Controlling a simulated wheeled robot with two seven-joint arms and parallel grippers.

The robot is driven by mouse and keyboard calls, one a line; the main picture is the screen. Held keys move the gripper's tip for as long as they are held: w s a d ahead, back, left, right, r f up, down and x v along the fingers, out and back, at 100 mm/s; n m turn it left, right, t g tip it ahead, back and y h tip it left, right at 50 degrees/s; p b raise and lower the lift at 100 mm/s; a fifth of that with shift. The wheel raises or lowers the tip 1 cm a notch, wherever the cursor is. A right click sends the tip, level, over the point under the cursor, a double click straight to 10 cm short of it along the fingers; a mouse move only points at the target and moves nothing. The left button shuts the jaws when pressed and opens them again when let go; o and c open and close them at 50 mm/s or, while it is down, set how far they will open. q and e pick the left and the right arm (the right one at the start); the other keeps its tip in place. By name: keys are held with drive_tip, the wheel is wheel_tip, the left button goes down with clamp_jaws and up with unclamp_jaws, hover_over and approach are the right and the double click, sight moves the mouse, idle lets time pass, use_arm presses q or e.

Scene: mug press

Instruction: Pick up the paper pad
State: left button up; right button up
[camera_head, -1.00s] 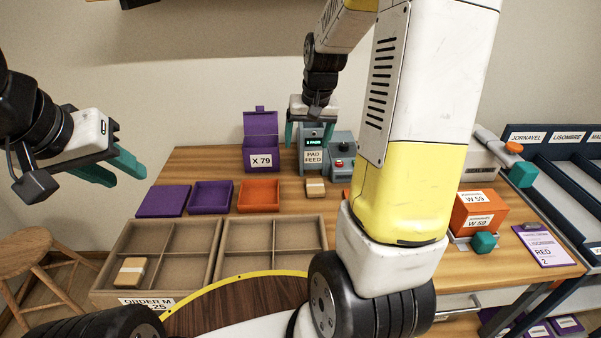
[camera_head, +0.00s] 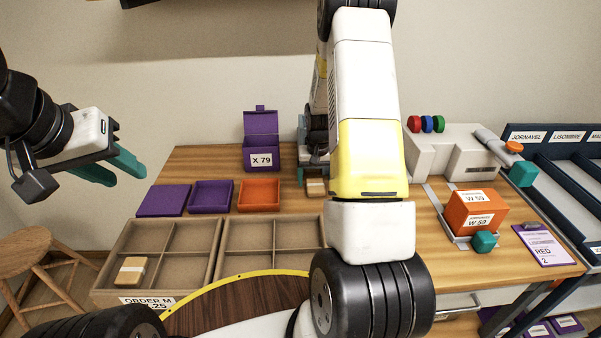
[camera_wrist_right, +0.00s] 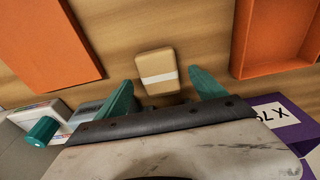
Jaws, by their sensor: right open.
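A tan paper pad (camera_head: 316,187) with a white band lies on the table behind the sectioned tray, partly hidden by my right arm. It also shows in the right wrist view (camera_wrist_right: 157,68), flat on the wood. My right gripper (camera_wrist_right: 160,88) is open, its teal fingertips on either side of the pad's near end; I cannot tell whether they touch it. In the head view this gripper is mostly hidden behind my arm. A second banded pad (camera_head: 131,270) lies in the tray's left front compartment. My left gripper (camera_head: 121,172) is open and empty in the air at left.
The brown sectioned tray (camera_head: 215,262) stands in front. A purple lid (camera_head: 163,200), purple tray (camera_head: 211,196), orange tray (camera_head: 258,195) and purple X 79 box (camera_head: 262,155) are left of the pad. An orange W 59 box (camera_head: 470,213) and grey machine (camera_head: 440,150) stand right.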

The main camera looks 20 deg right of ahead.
drive_tip(key=shift+w+f, duration=0.15)
drive_tip(key=shift+f, duration=0.7)
drive_tip(key=shift+c, duration=0.4)
drive_tip(key=c, duration=1.3)
